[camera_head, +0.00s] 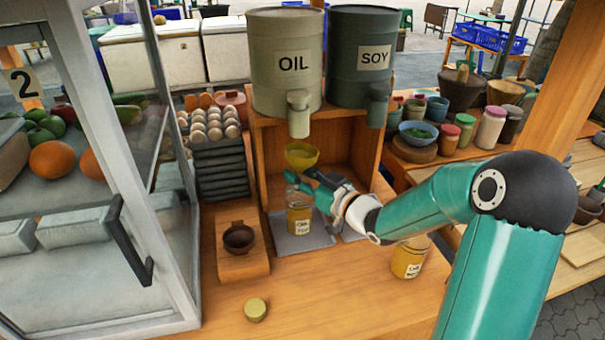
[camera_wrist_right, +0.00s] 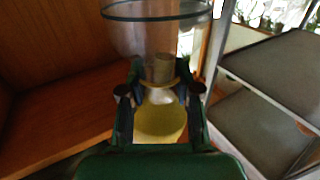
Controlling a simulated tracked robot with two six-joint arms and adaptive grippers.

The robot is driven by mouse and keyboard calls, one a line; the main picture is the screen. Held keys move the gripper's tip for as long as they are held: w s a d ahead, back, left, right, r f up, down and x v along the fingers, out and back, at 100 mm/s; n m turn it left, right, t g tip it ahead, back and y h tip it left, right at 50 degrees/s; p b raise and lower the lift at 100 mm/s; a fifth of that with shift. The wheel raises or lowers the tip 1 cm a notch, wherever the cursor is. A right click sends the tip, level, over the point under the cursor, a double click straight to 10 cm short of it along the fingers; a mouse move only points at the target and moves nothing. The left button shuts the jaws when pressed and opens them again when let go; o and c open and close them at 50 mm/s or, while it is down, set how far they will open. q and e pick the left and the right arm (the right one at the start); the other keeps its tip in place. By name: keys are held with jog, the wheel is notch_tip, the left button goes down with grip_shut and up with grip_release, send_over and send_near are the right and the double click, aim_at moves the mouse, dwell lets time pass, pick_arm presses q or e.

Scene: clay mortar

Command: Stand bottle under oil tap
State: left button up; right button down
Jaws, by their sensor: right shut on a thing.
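The oil tap (camera_head: 299,113) juts from the front of the OIL drum (camera_head: 285,35). My left gripper is not in view.
A second labelled bottle (camera_head: 410,258) stands right of the mat. A brown bowl (camera_head: 239,238) on a wooden stand and a yellowish lid (camera_head: 255,309) are at the front left. A glass cabinet (camera_head: 172,180) borders the left.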

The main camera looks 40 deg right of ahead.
jog(key=c, duration=0.8)
grip_release()
jog(key=shift+r+p, duration=0.2)
jog(key=shift+p, duration=0.15)
jog(key=s+b, duration=0.1)
jog(key=s, duration=1.1)
jog(key=shift+d+f+b, duration=0.1)
jog(key=shift+b, duration=0.3)
